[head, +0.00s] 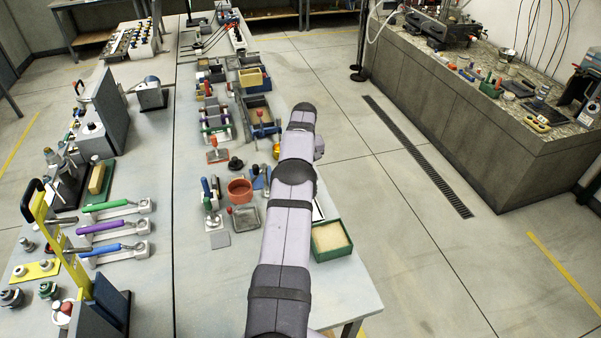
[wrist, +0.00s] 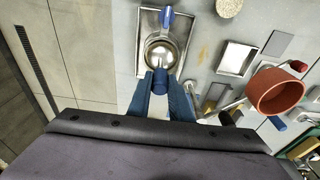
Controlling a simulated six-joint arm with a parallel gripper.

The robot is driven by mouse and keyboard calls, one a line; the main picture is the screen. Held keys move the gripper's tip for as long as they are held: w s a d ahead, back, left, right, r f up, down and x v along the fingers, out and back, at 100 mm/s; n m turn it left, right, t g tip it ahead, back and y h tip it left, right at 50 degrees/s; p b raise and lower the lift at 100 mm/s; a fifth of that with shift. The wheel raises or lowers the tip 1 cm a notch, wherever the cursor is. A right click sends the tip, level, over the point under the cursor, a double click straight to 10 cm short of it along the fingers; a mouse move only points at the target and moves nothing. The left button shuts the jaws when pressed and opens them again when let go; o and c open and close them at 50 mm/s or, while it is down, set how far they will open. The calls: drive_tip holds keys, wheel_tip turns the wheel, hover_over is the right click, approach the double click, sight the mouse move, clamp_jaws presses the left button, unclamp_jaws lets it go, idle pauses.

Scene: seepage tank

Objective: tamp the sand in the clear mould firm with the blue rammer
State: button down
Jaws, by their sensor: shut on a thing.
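In the wrist view, my gripper (wrist: 160,90) is shut on a blue-handled tool (wrist: 160,76). A round, shiny, bowl-like metal part (wrist: 160,52) shows just beyond its handle, over a pale metal tray (wrist: 146,28). I cannot tell whether this is the rammer or a scoop. Another blue piece (wrist: 167,16) shows at the tray's far side; it could be the rammer. A speckled tan disc (wrist: 229,7) at the top edge may be sand in the mould, but no clear wall can be made out. In the head view my arm hides the gripper and most of the tray (head: 319,211).
A green box of sand (head: 331,239) stands near the table's right edge. A red-brown pot (head: 240,190), a shallow metal tray (head: 246,217) and a grey square plate (head: 220,240) lie left of my arm. The table's front is bare.

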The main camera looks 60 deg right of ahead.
drive_tip(key=shift+r+p, duration=1.3)
drive_tip(key=shift+r, duration=1.25)
